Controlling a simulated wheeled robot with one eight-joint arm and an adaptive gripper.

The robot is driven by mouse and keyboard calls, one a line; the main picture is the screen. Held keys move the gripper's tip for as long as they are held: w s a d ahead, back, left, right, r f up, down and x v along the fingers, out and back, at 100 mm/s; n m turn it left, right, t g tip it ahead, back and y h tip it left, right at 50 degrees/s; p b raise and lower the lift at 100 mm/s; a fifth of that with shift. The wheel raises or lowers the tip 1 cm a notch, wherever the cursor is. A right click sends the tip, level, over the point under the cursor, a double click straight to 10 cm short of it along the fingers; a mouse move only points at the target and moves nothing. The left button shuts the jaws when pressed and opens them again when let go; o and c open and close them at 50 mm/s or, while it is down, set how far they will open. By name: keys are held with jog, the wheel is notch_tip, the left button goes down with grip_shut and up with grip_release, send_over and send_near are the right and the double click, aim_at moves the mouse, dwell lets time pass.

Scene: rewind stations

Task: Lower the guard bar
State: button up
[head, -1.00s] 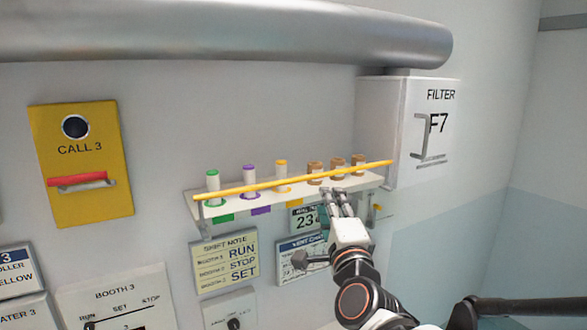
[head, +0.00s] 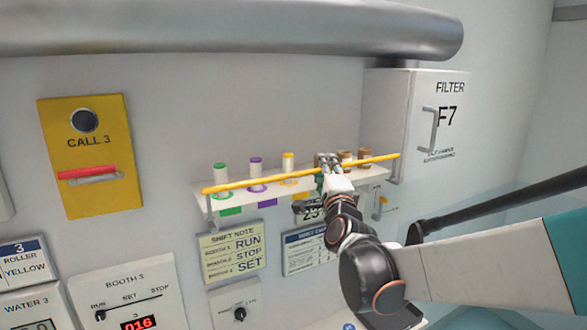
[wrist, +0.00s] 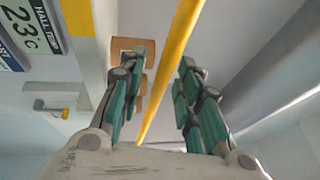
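The guard bar (head: 250,184) is a long thin yellow rod. It runs across the front of the white shelf (head: 236,204), rising slightly to the right. My gripper (head: 328,162) is at the bar, right of its middle, and covers part of it in the head view. In the wrist view the bar (wrist: 174,50) passes between the two spread fingers of my gripper (wrist: 160,75). Gaps show between the bar and the fingers, so the gripper is open and not closed on it. Whether the bar touches the palm cannot be told.
Behind the bar stand green, purple and yellow-topped spools (head: 254,168) and brown ones (head: 366,156). A white filter box (head: 420,120) projects at the right end. A thick grey pipe (head: 230,30) runs above. Signs and a yellow call panel (head: 88,155) are on the wall.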

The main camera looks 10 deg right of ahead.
jog(key=shift+c, duration=0.2)
grip_shut()
